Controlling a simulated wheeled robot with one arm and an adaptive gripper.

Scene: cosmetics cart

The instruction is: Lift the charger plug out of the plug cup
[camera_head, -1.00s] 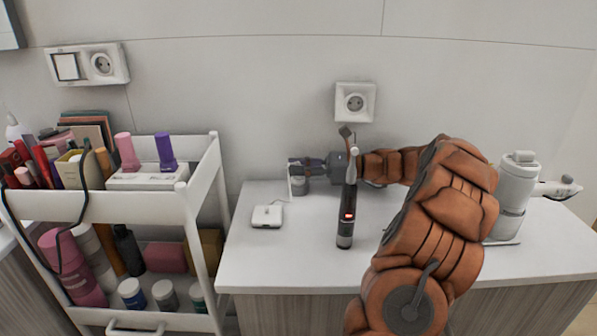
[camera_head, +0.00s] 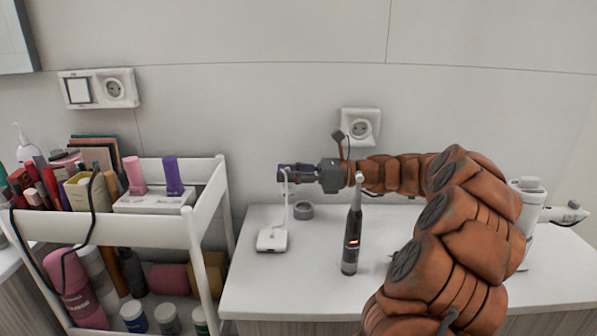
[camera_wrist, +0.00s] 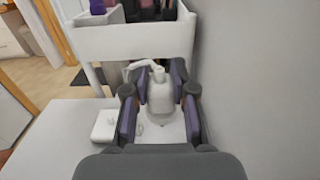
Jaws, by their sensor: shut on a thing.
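My gripper (camera_head: 291,173) is shut on the white charger plug (camera_wrist: 160,93), which sits between the two dark purple fingers in the wrist view. In the head view the fingers mostly hide the plug. The plug cup (camera_head: 303,211), a small grey round cup, stands on the white counter below my gripper. The plug is up in the air, clear of the cup. A white cord (camera_head: 287,208) runs from the gripper down to the square white charger base (camera_head: 272,240), which also shows in the wrist view (camera_wrist: 107,127).
A dark electric toothbrush (camera_head: 352,240) stands upright on the counter (camera_head: 315,285), in front of my arm. A white cart (camera_head: 150,230) full of cosmetics stands left. The wall with a socket (camera_head: 361,127) is close behind my gripper. A white device (camera_head: 528,205) stands at right.

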